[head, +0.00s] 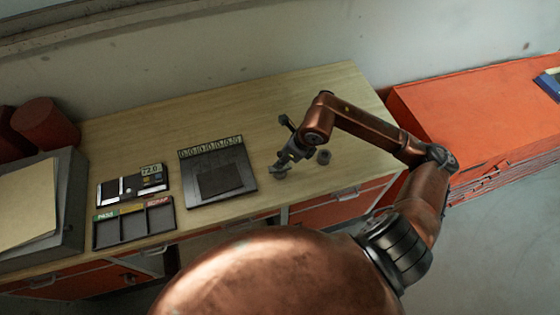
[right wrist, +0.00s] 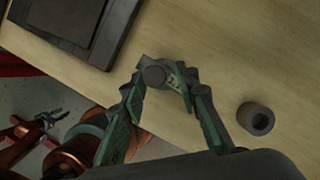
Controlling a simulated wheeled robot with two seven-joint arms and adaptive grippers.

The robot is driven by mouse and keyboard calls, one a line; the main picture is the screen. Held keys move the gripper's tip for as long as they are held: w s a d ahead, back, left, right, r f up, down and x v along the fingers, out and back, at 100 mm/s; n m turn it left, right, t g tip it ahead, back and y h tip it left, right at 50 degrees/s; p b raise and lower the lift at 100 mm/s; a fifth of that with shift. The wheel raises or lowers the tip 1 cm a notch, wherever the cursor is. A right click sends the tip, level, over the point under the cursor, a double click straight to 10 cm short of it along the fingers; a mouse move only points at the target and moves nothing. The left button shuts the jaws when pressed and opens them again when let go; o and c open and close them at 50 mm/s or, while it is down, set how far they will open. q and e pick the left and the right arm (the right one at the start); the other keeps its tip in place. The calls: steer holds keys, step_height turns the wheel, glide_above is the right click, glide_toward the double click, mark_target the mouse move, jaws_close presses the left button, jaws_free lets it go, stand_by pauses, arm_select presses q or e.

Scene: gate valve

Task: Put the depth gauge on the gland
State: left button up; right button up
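My right gripper (head: 288,155) is low over the right half of the wooden table, pointing down. In the right wrist view its two green-sided fingers (right wrist: 165,92) stand apart, with a small dark grey part (right wrist: 153,73) bearing a pale marked label between their tips. I cannot tell whether the fingers grip this part, or whether it is the depth gauge. I cannot identify the gland for certain.
A dark square tray (head: 240,188) lies left of my right gripper. Further left are a panel reading 72.0 (head: 128,186), a sorting tray marked PASS and SCRAP (head: 133,224), and a grey box with papers (head: 65,225). An orange cabinet (head: 450,105) stands right. The table's back right is clear.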

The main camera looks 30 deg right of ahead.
steer(key=b+v, duration=0.1)
steer(key=v, duration=0.8)
steer(key=shift+s, duration=0.1)
steer(key=shift+c, duration=0.4)
stand_by(0.4)
